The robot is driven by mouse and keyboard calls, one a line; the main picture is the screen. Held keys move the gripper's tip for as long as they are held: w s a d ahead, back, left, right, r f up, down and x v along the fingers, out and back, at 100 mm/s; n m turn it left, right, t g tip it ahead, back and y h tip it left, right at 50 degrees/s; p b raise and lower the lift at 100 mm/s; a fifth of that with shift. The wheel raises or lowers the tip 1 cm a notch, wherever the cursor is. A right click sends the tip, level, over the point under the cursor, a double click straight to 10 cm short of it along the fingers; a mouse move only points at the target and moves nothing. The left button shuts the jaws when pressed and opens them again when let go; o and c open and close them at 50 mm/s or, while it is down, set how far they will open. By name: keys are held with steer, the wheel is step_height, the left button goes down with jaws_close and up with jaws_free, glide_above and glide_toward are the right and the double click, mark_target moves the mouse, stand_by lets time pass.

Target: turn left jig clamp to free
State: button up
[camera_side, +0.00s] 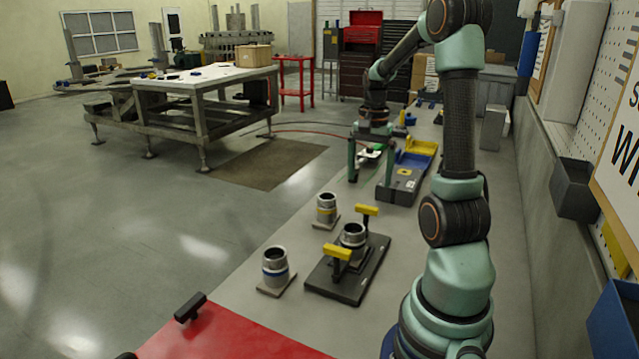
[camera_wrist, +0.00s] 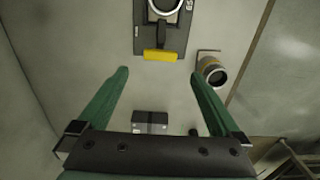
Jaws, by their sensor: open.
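The jig is a dark plate (camera_side: 318,283) on the bench with a metal cylinder (camera_side: 353,236) in its middle. Two clamps with yellow handles stand on it, a near clamp (camera_side: 338,252) and a far clamp (camera_side: 367,209), on opposite sides of the cylinder. I cannot tell which is called left. My gripper (camera_side: 370,185) is open and empty, beyond the far clamp and apart from it. In the wrist view, one yellow handle (camera_wrist: 160,56) lies crosswise at the plate's edge, ahead of my open fingertips (camera_wrist: 159,76). The near clamp is out of that view.
A yellow-banded cylinder (camera_side: 327,210) stands left of the jig; it also shows in the wrist view (camera_wrist: 211,70). A blue-banded cylinder (camera_side: 275,268) stands nearer. A tray with blue and yellow parts (camera_side: 398,192) lies beyond the jig. A dark block (camera_wrist: 150,122) lies between my fingers' bases in the wrist view.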

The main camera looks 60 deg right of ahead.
mark_target(367, 207)
step_height(367, 207, down, 8)
steer(key=shift+f, duration=0.1)
stand_by(0.4)
steer(key=c, duration=1.3)
